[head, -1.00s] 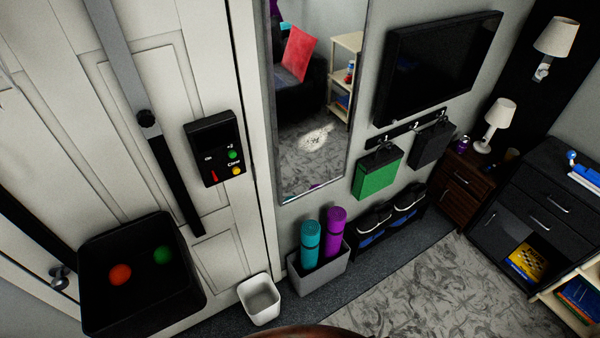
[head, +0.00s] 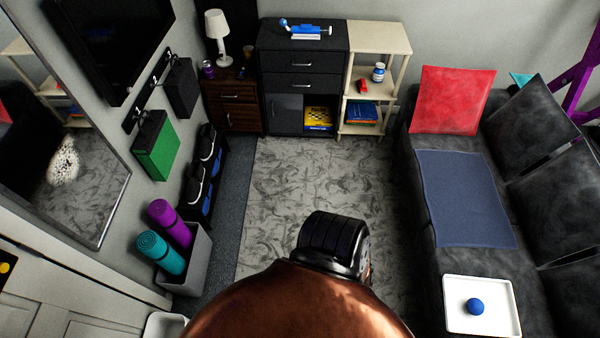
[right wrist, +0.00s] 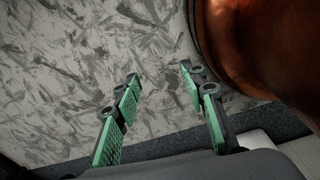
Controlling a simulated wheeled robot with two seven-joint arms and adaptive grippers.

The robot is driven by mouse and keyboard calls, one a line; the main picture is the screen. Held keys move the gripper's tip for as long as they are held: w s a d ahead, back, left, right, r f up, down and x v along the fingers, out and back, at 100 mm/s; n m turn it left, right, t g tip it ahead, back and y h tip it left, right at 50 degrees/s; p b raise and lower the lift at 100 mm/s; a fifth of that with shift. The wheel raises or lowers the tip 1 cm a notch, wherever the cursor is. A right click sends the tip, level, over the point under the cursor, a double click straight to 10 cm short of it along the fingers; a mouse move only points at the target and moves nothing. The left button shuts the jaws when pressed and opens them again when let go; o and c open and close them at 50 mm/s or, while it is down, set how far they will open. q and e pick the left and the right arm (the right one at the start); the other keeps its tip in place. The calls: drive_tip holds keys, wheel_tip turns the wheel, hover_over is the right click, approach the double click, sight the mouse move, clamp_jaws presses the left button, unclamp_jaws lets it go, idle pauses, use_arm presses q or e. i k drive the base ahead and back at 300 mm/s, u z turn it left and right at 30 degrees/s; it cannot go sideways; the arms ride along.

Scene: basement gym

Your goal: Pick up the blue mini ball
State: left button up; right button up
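A small blue ball (head: 475,307) rests on a white square tray (head: 458,325) on the dark sofa seat, at the lower right of the head view. My right gripper (right wrist: 158,85) shows in the right wrist view with its green-padded fingers apart and nothing between them, above the grey patterned rug. The ball is not in the right wrist view. Neither gripper shows in the head view, and my left gripper is out of sight.
The dark sofa (head: 408,200) runs along the right, with a blue blanket (head: 465,198) and a red cushion (head: 452,100). A dark cabinet (head: 300,72) and a cream shelf (head: 380,40) stand at the back. The patterned rug (head: 310,180) is clear in the middle.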

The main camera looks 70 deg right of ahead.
sight(474, 306)
drive_tip(key=z, duration=4.75)
drive_tip(key=k, duration=0.5)
drive_tip(key=u, duration=1.4)
drive_tip(key=i, duration=1.25)
drive_tip(key=z, duration=1.05)
